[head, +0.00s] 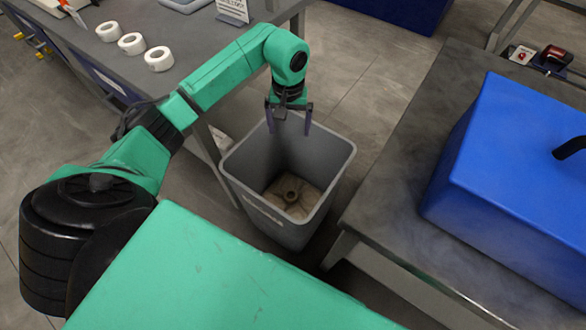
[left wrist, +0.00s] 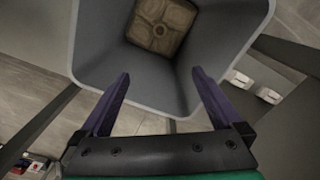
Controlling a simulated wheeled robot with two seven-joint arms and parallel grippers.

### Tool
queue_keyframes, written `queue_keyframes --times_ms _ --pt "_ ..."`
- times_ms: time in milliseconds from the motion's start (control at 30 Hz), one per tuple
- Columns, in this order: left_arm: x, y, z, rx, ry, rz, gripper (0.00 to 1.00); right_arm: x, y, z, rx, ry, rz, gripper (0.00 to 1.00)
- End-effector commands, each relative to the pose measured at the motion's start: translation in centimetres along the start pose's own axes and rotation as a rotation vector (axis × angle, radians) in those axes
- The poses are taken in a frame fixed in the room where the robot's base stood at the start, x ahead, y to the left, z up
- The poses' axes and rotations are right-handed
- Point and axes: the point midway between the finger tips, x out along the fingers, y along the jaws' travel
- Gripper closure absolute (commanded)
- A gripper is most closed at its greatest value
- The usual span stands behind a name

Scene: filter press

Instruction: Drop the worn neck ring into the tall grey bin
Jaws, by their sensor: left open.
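The tall grey bin (head: 248,185) stands on the floor between two tables, its top open. My left gripper (head: 289,122) points down over the far side of the bin's mouth. Its fingers are spread and empty, and the left wrist view shows nothing between them (left wrist: 160,75). My right gripper is not in view.
Three white rings (head: 131,43) stand in a row on the grey bench (head: 196,40) at upper left. A large blue block with a black handle (head: 510,150) sits on the right-hand table (head: 400,190). A red-and-black device (head: 555,56) is at upper right.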

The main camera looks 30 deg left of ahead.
Motion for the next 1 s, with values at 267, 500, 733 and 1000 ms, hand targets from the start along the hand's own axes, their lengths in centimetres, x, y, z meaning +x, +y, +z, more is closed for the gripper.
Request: queue_keyframes --times_ms 267,500,733,1000 --pt "-8.5 0.0 -0.1 0.0 0.005 0.0 0.0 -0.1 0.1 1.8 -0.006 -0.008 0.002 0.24" --pt "-11.7 0.0 0.0 0.0 0.0 -0.001 0.0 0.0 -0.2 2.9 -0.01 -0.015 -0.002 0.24" --pt "-11.8 0.0 0.0 0.0 -0.001 -0.001 0.0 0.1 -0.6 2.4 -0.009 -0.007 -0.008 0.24" --pt "-11.7 0.0 0.0 0.0 0.0 -0.001 0.0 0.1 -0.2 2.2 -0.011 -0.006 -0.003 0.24"
